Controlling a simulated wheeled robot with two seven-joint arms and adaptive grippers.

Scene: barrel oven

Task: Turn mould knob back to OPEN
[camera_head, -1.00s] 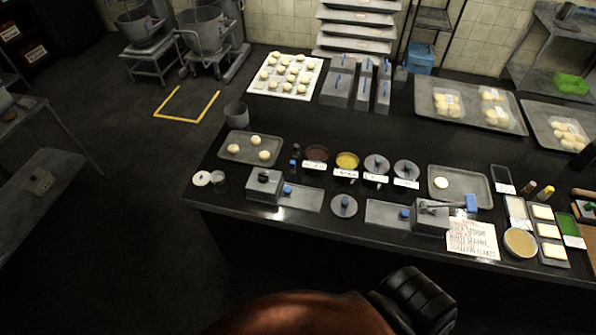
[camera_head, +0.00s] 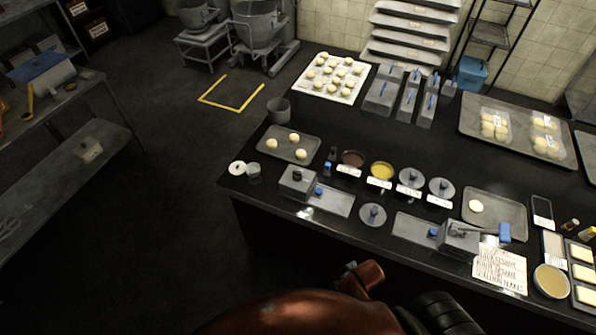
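A grey box with a dark knob on top (camera_head: 297,176) stands at the near left of the black counter, with a flat grey plate (camera_head: 333,201) and a small blue knob (camera_head: 319,192) on its right. A second grey box (camera_head: 459,238) stands further right, with a lever on top ending in a blue handle (camera_head: 504,233). A plate (camera_head: 412,228) with another blue knob (camera_head: 433,232) lies on its left. I cannot tell which carries the mould knob, and OPEN marks are unreadable. Orange-brown and black parts of my arm show at the bottom; no fingertips of either gripper show.
A handwritten sheet (camera_head: 500,270) lies at the counter's front edge. A tray with dough balls (camera_head: 270,148), bowls and round lids stand behind the boxes. A shelf unit (camera_head: 75,165) stands at the left. The dark floor between it and the counter is clear.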

